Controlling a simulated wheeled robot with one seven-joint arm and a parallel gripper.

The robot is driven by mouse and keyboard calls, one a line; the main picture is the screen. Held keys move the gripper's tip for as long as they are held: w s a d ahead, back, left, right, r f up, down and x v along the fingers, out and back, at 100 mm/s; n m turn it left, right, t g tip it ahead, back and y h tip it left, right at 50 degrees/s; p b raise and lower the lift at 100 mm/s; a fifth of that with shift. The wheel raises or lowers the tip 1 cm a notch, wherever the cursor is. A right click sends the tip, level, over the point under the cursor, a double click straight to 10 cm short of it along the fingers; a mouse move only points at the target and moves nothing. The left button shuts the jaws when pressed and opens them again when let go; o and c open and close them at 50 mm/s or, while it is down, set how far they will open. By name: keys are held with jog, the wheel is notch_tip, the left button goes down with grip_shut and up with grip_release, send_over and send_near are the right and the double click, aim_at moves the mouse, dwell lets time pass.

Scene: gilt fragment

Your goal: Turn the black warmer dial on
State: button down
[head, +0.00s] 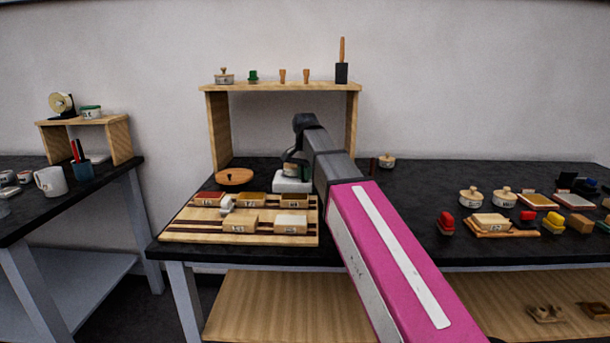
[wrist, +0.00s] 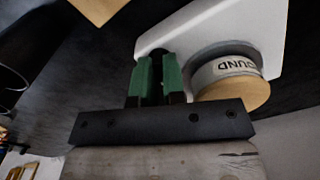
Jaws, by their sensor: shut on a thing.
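The white warmer (head: 292,184) stands on the black table under the wooden shelf, partly hidden by my arm in the head view. It also shows in the wrist view (wrist: 205,32). A pot with a pale lid and a label reading "OUND" (wrist: 232,75) sits on it. My gripper (wrist: 158,75) has its green fingers at the warmer's edge, shut on a small dark thing between them that looks like the black dial (wrist: 158,62). The dial's marking and turned position cannot be made out. In the head view my wrist hides the dial.
A striped wooden board (head: 183,229) with several labelled blocks lies in front of the warmer. A round wooden lid (head: 234,177) lies to its left. The shelf (head: 222,140) stands around and above the warmer. Pots, trays and coloured blocks stand to the right.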

jog(key=m, duration=1.3)
dwell(0.7)
jog(key=c, duration=1.2)
grip_release()
notch_tip(320, 180, up, 11)
jog(key=shift+f, duration=0.1)
